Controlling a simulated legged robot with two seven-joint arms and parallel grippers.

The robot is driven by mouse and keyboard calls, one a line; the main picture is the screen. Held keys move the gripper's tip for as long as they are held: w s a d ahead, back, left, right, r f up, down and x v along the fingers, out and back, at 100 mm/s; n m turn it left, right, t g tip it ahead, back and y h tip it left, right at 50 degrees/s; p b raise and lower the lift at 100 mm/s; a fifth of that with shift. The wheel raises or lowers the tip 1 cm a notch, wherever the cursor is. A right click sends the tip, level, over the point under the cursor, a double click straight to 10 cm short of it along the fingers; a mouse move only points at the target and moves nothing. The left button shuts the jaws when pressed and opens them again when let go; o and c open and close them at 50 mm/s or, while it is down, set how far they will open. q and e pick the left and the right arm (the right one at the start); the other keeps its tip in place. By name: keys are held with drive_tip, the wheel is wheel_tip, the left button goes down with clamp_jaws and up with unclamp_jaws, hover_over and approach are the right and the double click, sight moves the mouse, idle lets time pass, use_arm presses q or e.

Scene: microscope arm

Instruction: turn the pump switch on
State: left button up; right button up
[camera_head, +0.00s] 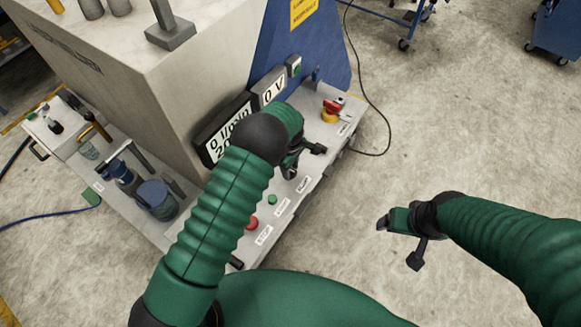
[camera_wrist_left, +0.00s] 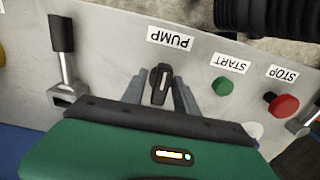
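The pump switch (camera_wrist_left: 160,84) is a small black knob on the light panel, below the upside-down PUMP label (camera_wrist_left: 170,39) in the left wrist view. My left gripper (camera_wrist_left: 160,90) is open, with one grey finger on each side of the knob. Narrow gaps seem to show between fingers and knob; I cannot tell whether either finger touches it. In the head view my left gripper (camera_head: 290,170) is over the panel by the PUMP label (camera_head: 303,184), and the hand hides the knob. My right gripper (camera_head: 384,222) is over the floor, away from the panel; its finger gap is unclear.
The green START button (camera_wrist_left: 222,86) and red STOP button (camera_wrist_left: 284,104) are beside the knob. A black lever (camera_wrist_left: 62,36) stands on its other side. A red and yellow switch (camera_head: 331,111) is at the panel's far end. Digital displays (camera_head: 228,130) are behind the arm.

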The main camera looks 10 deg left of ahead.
use_arm(q)
drive_tip(key=shift+w+a+f, duration=0.1)
drive_tip(key=shift+a, duration=0.25)
drive_tip(key=c, duration=0.5)
drive_tip(key=shift+a, duration=0.15)
clamp_jaws()
use_arm(e)
drive_tip(key=shift+w+a, duration=0.1)
drive_tip(key=shift+a, duration=0.4)
